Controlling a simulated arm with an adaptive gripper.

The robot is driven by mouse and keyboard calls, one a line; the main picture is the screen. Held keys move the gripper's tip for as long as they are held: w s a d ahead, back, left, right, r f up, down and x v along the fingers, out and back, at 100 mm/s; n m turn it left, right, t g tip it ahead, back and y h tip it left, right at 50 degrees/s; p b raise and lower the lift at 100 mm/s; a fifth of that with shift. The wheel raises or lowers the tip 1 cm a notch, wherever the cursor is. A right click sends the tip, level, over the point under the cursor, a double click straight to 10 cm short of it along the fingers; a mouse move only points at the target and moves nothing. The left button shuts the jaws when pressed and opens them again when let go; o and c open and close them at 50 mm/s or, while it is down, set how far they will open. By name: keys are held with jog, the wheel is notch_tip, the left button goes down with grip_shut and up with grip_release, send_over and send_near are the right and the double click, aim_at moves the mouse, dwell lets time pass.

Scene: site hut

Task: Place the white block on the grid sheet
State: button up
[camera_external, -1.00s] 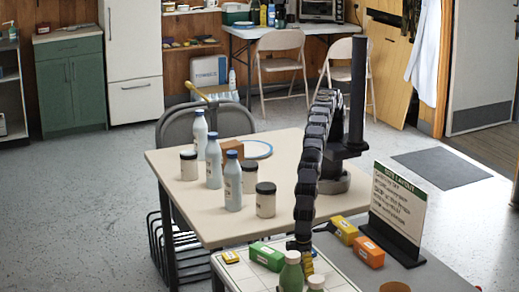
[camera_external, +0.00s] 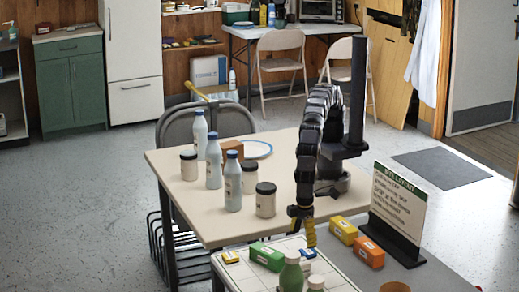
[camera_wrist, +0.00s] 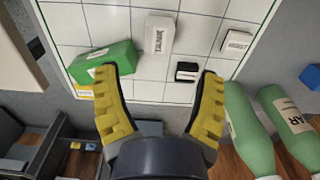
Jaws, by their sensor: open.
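The pale grid sheet (camera_external: 340,280) lies on the near table; it also shows in the wrist view (camera_wrist: 75,28). In the wrist view a white block with dark lettering (camera_wrist: 159,35) sits on the sheet, ahead of my gripper (camera_wrist: 158,76). A second, smaller white piece (camera_wrist: 236,43) is at the sheet's right side. My gripper's yellow fingers are spread with nothing held between them. In the external view my gripper (camera_external: 302,226) is above the sheet's far edge. I cannot clearly make out the white block there.
A green block (camera_external: 266,256), a small blue block (camera_external: 307,253) and a small yellow block (camera_external: 230,257) are on the sheet. Green bottles (camera_external: 291,274) stand at the near side. Yellow (camera_external: 343,230) and orange (camera_external: 369,252) blocks lie right, near a sign (camera_external: 399,205).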

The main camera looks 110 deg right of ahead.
jog(key=shift+r, duration=0.9)
jog(key=shift+d+r, duration=0.1)
jog(key=shift+d, duration=0.1)
jog(key=w+d+r, duration=0.1)
jog(key=d+r, duration=0.7)
jog(key=d, duration=0.5)
jog(key=w+d+r, duration=0.1)
jog(key=d+r, duration=0.7)
jog(key=d, duration=0.6)
jog(key=s+d+r+g, duration=0.1)
jog(key=s+d+r, duration=0.3)
jog(key=s+d, duration=0.8)
jog(key=s+d+f, duration=0.1)
jog(key=s+d, duration=0.2)
jog(key=s, duration=0.3)
jog(key=s+d+f, duration=0.1)
jog(key=s+d, duration=0.3)
jog(key=s, duration=0.3)
jog(key=shift+s+g, duration=0.2)
jog(key=shift+g, duration=0.1)
